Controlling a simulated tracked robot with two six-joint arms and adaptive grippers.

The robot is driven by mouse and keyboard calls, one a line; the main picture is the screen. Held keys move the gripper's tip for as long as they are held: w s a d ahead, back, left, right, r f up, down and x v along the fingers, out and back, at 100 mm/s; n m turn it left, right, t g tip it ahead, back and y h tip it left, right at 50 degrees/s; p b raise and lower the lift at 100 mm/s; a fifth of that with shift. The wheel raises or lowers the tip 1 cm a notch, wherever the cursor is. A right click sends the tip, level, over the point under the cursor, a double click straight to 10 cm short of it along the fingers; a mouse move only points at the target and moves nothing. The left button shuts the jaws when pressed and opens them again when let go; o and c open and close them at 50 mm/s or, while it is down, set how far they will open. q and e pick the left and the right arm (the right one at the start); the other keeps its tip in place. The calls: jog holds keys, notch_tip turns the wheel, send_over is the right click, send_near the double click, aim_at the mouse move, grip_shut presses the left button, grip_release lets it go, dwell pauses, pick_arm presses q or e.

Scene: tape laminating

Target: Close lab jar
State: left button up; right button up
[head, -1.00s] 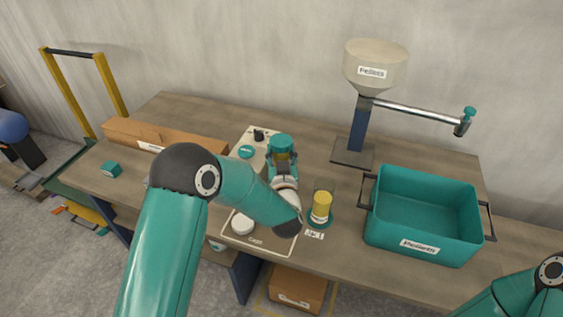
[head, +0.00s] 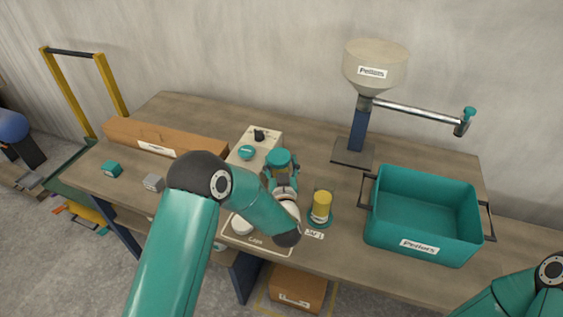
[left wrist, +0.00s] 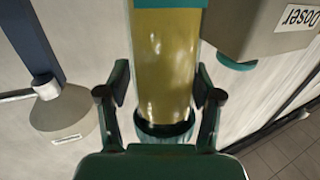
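My left gripper (head: 282,183) is shut on a jar (head: 280,169) and holds it over the bench, in front of the doser box. The jar is clear with yellow contents and a teal upper end. In the left wrist view the jar (left wrist: 165,65) stands between the two finger pads of the left gripper (left wrist: 160,90), with a dark teal ring at its lower end. I cannot tell whether the teal end is a cap. A white cap (head: 242,224) lies on the Caps mat (head: 256,241), partly behind my arm. My right gripper is out of view.
The doser box (head: 262,137) stands behind the held jar. A yellow cylinder (head: 321,203) stands on a teal base to the right. A teal Pellets bin (head: 420,247) and a hopper (head: 375,60) are farther right. A cardboard box (head: 190,143) lies at left.

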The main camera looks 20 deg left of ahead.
pick_arm(q)
jog(key=shift+r, duration=0.15)
jog(key=shift+d, duration=0.1)
jog(key=b+v, duration=0.2)
jog(key=v, duration=1)
dwell(0.5)
